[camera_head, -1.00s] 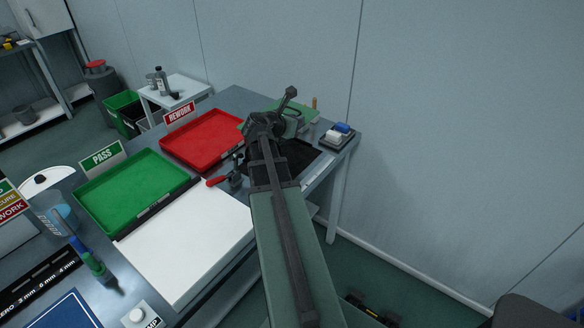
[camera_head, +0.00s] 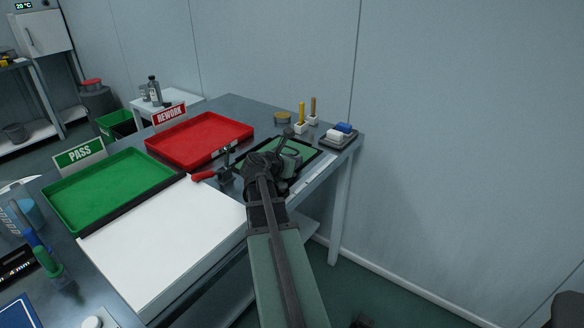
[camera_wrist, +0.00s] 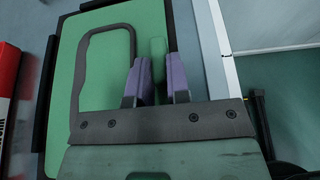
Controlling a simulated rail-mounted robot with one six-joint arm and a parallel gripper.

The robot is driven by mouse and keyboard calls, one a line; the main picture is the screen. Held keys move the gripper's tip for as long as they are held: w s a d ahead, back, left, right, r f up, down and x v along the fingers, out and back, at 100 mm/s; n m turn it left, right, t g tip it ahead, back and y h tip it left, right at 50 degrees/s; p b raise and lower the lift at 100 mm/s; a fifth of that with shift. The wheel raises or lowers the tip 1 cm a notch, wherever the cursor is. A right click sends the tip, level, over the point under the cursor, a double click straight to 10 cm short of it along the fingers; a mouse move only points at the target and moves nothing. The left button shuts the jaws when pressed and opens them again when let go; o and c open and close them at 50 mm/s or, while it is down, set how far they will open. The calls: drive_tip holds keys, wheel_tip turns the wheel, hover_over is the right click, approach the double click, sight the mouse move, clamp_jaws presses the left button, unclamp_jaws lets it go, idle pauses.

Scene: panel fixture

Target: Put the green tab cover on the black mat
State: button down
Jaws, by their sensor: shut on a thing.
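The green tab cover (camera_wrist: 105,70) is a flat green plate with a raised green tab (camera_wrist: 158,55). My gripper (camera_wrist: 157,82) is shut on that tab, with a purple finger on each side. In the head view the cover (camera_head: 308,151) is within the outline of the black mat (camera_head: 263,147), whose dark edge shows around it. The mat's edge also shows in the wrist view (camera_wrist: 47,90). I cannot tell whether the cover touches the mat or hangs just above it. My wrist and arm hide part of both in the head view.
A red tray (camera_head: 205,138) and a toggle clamp with a red handle (camera_head: 204,175) are to the left. The bench's right edge is close.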

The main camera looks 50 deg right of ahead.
drive_tip(key=shift+f, duration=0.2)
drive_tip(key=c, duration=1.1)
unclamp_jaws()
drive_tip(key=shift+r, duration=0.1)
drive_tip(key=shift+r, duration=0.3)
drive_tip(key=p+v, duration=0.4)
drive_tip(key=v, duration=0.7)
drive_tip(key=shift+a+p, duration=0.15)
drive_tip(key=shift+p, duration=0.15)
drive_tip(key=shift+a, duration=0.35)
